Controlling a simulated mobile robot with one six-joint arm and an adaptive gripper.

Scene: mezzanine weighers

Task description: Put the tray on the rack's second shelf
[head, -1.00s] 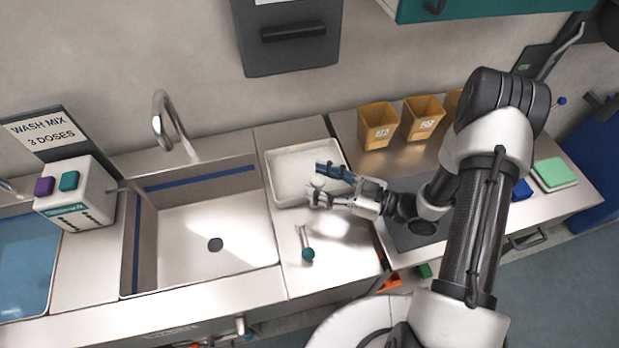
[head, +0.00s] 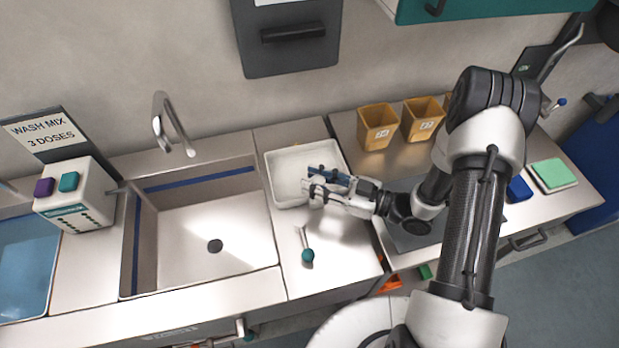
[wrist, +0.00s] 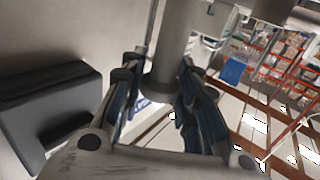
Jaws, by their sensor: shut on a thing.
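The white, shallow, rectangular tray (head: 283,204) is at the counter section right of the sink. It looks empty. My gripper (head: 310,187) reaches in from the right and is shut on the tray near its right side; the fingers hide the exact contact. I cannot tell whether the tray is clear of the counter. In the wrist view my gripper (wrist: 160,105) shows its two blue-padded fingers, with a pale patch low between them. Red-orange shelving (wrist: 275,65) stands far off in the wrist view; I cannot tell if it is the task's rack.
A teal-ended tool (head: 307,250) lies in front of the tray. The sink (head: 205,235) is to the left. Yellow bins (head: 378,128) stand at the back right, and a green-topped block (head: 553,174) lies farther right. A grey dispenser (head: 290,45) hangs on the wall above.

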